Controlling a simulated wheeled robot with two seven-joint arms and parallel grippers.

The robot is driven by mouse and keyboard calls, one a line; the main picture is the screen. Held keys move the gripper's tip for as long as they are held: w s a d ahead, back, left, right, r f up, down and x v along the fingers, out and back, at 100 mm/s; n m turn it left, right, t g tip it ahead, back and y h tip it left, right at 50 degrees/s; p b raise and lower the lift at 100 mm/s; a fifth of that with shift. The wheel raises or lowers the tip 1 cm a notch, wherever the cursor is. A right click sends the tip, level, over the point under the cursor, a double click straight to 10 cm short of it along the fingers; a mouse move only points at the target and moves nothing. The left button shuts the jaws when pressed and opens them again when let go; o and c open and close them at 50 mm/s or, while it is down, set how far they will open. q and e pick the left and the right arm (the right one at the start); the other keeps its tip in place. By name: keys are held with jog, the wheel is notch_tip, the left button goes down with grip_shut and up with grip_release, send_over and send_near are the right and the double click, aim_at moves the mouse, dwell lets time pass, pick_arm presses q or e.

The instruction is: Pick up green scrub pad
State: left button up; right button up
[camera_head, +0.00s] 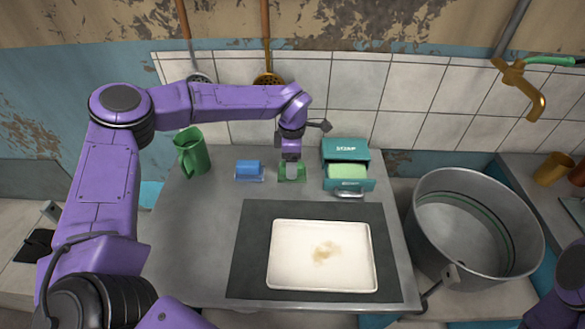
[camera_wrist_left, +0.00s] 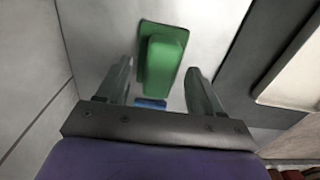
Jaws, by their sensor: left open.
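The green scrub pad (camera_wrist_left: 165,60) rests on a small green holder (camera_wrist_left: 146,32) in the left wrist view. In the head view the holder (camera_head: 292,178) stands on the metal table below my left gripper (camera_head: 291,163), which partly hides the pad. My left gripper (camera_wrist_left: 158,75) is open and points down, with its two fingers apart on either side of the pad in the left wrist picture. I cannot tell whether the fingers touch it. My right gripper is out of view.
A blue block on a holder (camera_head: 249,171) and a green pitcher (camera_head: 191,152) stand left of the pad. A teal box with an open drawer (camera_head: 347,184) holding a light green block is right. A white tray (camera_head: 285,285) lies in front on a dark mat (camera_head: 256,222). A metal bucket (camera_head: 420,232) stands right.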

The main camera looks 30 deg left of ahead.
pick_arm(q)
jog(key=shift+f, duration=0.95)
jog(key=c, duration=0.7)
jog(key=shift+o, duration=0.2)
jog(key=shift+r, duration=0.1)
notch_tip(320, 180, up, 3)
jog(key=shift+f, duration=0.1)
jog(key=s+d+r+b, duration=0.4)
jog(key=s+d+r, duration=0.4)
jog(key=d+r, duration=0.2)
jog(key=shift+d, duration=0.75)
